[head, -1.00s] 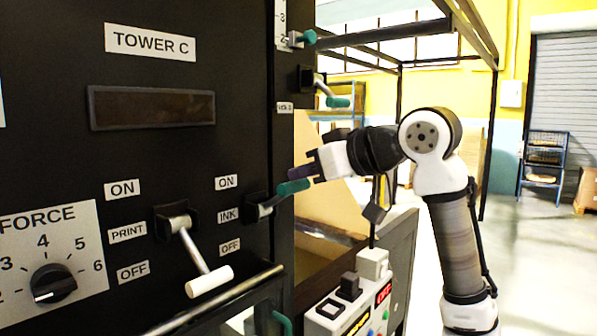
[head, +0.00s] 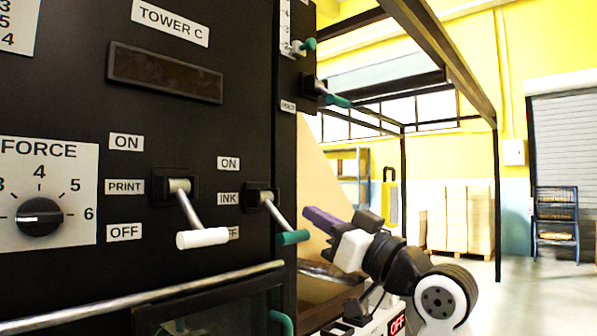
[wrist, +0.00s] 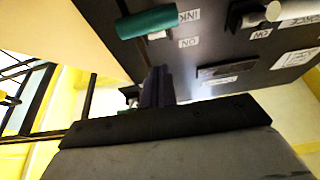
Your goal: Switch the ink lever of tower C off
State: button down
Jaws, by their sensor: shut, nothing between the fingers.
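The ink lever (head: 290,236) of tower C has a green handle on a metal rod. It slants down and right from its slot beside the INK label, its handle near the height of the OFF label. In the wrist view the green handle (wrist: 147,23) is at the top, close to my fingers. My gripper (head: 312,216) is shut and empty, its purple fingers just right of and slightly above the handle. In the wrist view my gripper (wrist: 157,85) points toward the panel, apart from the handle in the picture.
The print lever (head: 202,238) with a white handle hangs left of the ink lever. A metal rail (head: 150,298) runs below. Another green-handled lever (head: 337,100) is above. A control box with a red OFF display (head: 397,325) stands below my arm.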

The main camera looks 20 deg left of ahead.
jog(key=shift+w+a+f+t+y+b, duration=0.15)
jog(key=shift+a+f+y+b, duration=0.25)
jog(key=shift+f+b, duration=0.4)
jog(key=shift+w+a+f+t+y+b, duration=0.1)
jog(key=shift+a+f+t+y+b, duration=0.1)
jog(key=shift+f+y+b, duration=0.45)
jog(key=shift+w+a+f+t+y+b, duration=0.15)
jog(key=shift+a+f+y+b, duration=0.15)
jog(key=shift+f+b, duration=0.6)
jog(key=shift+s, duration=0.1)
